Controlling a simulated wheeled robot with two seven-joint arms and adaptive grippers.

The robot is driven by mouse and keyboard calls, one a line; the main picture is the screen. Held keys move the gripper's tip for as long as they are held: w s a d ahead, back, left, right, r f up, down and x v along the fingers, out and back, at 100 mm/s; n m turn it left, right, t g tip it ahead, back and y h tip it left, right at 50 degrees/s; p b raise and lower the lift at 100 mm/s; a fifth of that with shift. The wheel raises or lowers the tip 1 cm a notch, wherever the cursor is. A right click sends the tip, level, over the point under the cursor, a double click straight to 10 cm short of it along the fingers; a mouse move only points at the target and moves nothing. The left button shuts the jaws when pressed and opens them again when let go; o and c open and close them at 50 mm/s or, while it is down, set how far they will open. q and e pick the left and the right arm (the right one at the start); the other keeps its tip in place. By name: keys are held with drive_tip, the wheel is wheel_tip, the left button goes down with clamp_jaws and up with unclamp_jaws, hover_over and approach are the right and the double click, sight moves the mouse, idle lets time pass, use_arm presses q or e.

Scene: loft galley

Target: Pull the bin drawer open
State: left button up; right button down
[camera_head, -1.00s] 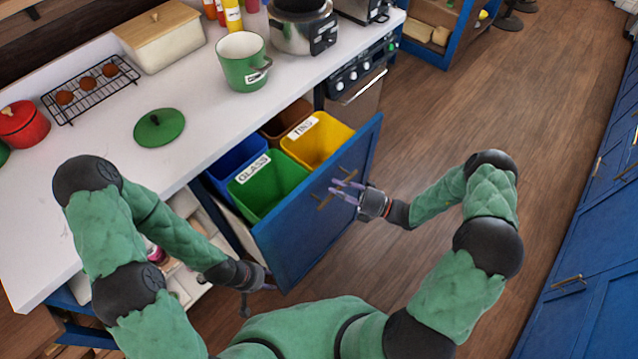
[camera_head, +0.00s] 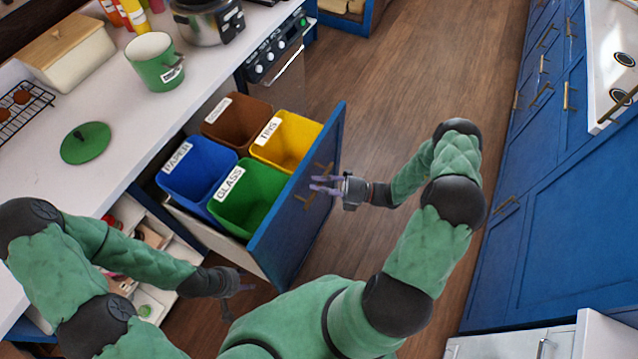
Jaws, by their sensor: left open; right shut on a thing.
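The bin drawer (camera_head: 290,240) stands pulled out from under the counter, its blue front facing right. Inside it are a blue paper bin (camera_head: 196,172), a green glass bin (camera_head: 243,203), a yellow tins bin (camera_head: 284,143) and a brown bin (camera_head: 236,122). My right gripper (camera_head: 325,186) is shut on the brass handle (camera_head: 306,200) on the drawer front; its fingers partly cover the handle. My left gripper (camera_head: 242,290) is open and empty, low in front of the drawer's near side.
The white counter (camera_head: 120,130) carries a green pot (camera_head: 154,65), a green lid (camera_head: 86,143) and a bread box (camera_head: 66,50). Open shelves (camera_head: 150,262) lie below, near my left arm. Wooden floor (camera_head: 400,60) is free between the drawer and the blue cabinets (camera_head: 570,200) at right.

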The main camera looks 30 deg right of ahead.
drive_tip(key=c, duration=1.1)
unclamp_jaws()
drive_tip(key=shift+d, duration=0.1)
drive_tip(key=v, duration=1.2)
